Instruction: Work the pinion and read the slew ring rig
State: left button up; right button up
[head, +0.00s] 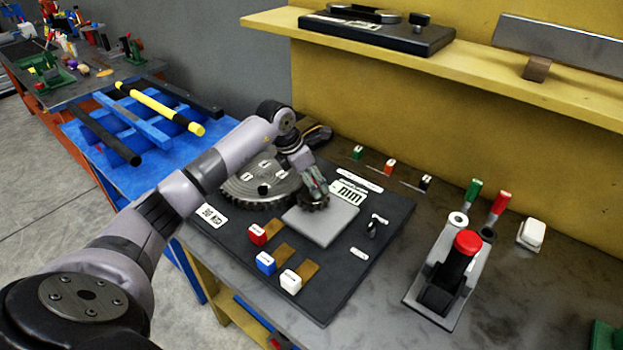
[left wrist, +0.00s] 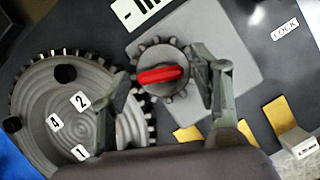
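The slew ring (head: 235,188) is a grey toothed disc on the black rig board (head: 345,285). The left wrist view shows the ring (left wrist: 35,100) with number tags 1, 2 and 4 and dark round pegs. The small toothed pinion (left wrist: 150,53) has a red bar handle (left wrist: 162,75) and sits beside the ring over a grey square plate (head: 325,222). My left gripper (head: 314,190) is above the pinion. Its fingers are apart, one each side of the red handle, with visible gaps to it. Contact with the pinion's teeth cannot be told. My right gripper is not in view.
Red (head: 257,234), blue (head: 266,263) and white (head: 290,282) blocks stand by gold strips at the board's front. A small black lever (head: 373,228) stands right of the plate. A stand with a red knob (head: 467,241) is farther right. A yellow shelf (head: 470,68) overhangs behind.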

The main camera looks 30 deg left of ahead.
pick_arm(q)
jog(key=c, duration=1)
jog(key=shift+n+t+y+b, duration=0.3)
jog(key=shift+n+y+b, duration=0.35)
jog(key=shift+n, duration=1.65)
jog(key=o, duration=1.2)
jog(key=shift+c, duration=0.2)
jog(key=v, duration=1.2)
jog(key=shift+d, duration=0.2)
jog(key=shift+r, duration=0.1)
